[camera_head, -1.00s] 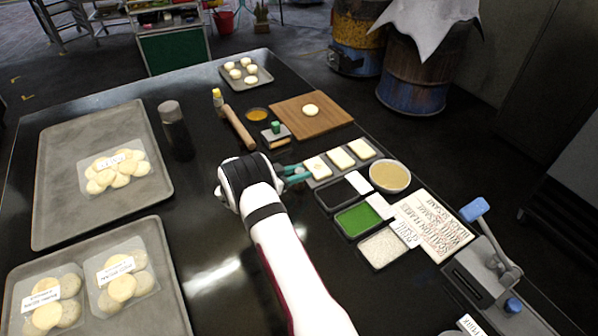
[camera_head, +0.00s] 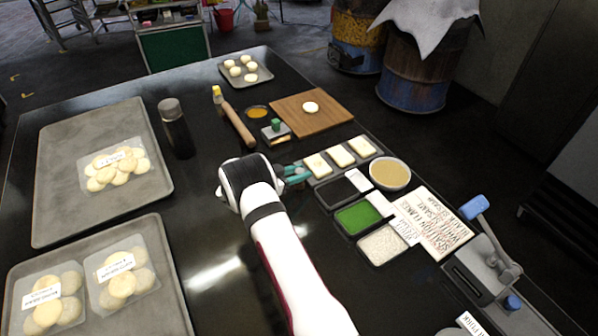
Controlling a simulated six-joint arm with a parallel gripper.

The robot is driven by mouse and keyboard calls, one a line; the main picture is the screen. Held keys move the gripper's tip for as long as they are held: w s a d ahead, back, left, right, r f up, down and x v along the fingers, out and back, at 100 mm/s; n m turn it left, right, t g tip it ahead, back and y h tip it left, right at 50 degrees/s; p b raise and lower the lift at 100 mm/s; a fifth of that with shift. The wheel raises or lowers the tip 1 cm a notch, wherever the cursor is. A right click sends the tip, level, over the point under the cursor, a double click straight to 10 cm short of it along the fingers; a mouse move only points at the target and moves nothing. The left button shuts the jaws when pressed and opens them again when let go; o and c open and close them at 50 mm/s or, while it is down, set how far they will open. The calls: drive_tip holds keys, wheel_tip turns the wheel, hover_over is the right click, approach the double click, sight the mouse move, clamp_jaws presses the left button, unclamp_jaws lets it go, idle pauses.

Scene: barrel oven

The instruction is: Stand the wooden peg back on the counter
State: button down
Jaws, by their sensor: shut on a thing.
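My gripper (camera_head: 297,174), with teal fingers, is over the dark counter (camera_head: 225,215), just left of the tray with pale rectangular pieces. It is shut on a small brownish thing that looks like the wooden peg (camera_head: 297,186). Only a little of the peg shows at the fingertips; the fingers and wrist hide the rest. I cannot tell whether it is upright or touches the counter.
A tray of pale pieces (camera_head: 341,171) and topping trays (camera_head: 357,218) lie close on the right. A green-knobbed tool (camera_head: 276,129), rolling pin (camera_head: 238,124) and wooden board (camera_head: 322,122) lie beyond. A dark bottle (camera_head: 176,130) stands left.

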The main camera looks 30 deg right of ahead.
drive_tip(key=c, duration=0.5)
unclamp_jaws()
drive_tip(key=v, duration=1.6)
drive_tip(key=s+r+n+g+y, duration=0.1)
drive_tip(key=s+r+g+y, duration=0.3)
drive_tip(key=s, duration=0.5)
drive_tip(key=s+r+n+g+y, duration=0.1)
drive_tip(key=s+r+n+y, duration=0.1)
drive_tip(key=s+r, duration=0.6)
drive_tip(key=s+a+n+y, duration=0.2)
drive_tip(key=s+a+y, duration=0.1)
drive_tip(key=s, duration=0.3)
drive_tip(key=s+a+n+t+y, duration=0.1)
drive_tip(key=s+a+n+y, duration=0.1)
drive_tip(key=s, duration=0.4)
drive_tip(key=s+a+n+y, duration=0.2)
drive_tip(key=s+a+y, duration=0.2)
drive_tip(key=s+a, duration=0.2)
drive_tip(key=shift+s+a+r+n+t, duration=0.1)
drive_tip(key=shift+s+r+n+t, duration=0.2)
drive_tip(key=shift+n+t, duration=0.1)
